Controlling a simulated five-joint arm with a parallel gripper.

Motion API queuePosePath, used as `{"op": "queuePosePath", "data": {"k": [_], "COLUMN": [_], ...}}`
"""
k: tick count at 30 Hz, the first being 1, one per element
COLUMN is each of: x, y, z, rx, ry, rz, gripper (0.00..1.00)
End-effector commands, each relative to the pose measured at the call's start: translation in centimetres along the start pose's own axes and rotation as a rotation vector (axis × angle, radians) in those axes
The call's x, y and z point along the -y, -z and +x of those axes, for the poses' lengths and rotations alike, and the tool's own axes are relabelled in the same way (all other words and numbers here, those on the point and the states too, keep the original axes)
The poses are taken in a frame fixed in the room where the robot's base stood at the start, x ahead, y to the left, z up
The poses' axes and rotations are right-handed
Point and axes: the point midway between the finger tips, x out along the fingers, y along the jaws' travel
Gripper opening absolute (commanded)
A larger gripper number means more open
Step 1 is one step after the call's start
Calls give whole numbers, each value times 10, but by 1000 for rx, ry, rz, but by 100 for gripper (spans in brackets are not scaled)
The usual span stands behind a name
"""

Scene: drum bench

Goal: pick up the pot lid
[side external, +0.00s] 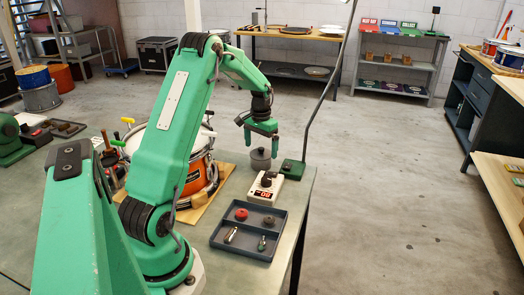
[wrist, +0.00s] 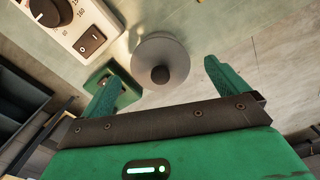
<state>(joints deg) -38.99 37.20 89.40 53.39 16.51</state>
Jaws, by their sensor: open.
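The pot lid (wrist: 177,52) is a round grey disc with a dark knob at its middle. In the side external view the grey lid (side external: 260,160) rests near the far right part of the green-grey bench, and its knob stands up from it. My gripper (side external: 262,135) is above the lid with its fingers pointing down. In the wrist view my gripper (wrist: 165,85) shows two green fingers spread wide, with the knob between them and nothing held. I cannot tell the exact height of the fingertips over the knob.
A white metronome-like box with a dial (side external: 264,188) stands just in front of the lid. A green lamp base (side external: 292,169) with a thin pole is close to its right. A grey tray (side external: 222,238) holds small parts. An orange drum (side external: 192,170) stands to the left.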

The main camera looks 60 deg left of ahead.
Motion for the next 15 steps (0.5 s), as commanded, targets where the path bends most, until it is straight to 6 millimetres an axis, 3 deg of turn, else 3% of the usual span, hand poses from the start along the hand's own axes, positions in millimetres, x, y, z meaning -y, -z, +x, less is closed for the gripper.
{"op": "queuePosePath", "data": {"k": [4, 15], "x": [0, 0], "y": [0, 0], "z": [11, 12], "rx": [1, 0], "ry": [0, 0], "rz": [0, 0], "gripper": [99, 99]}}
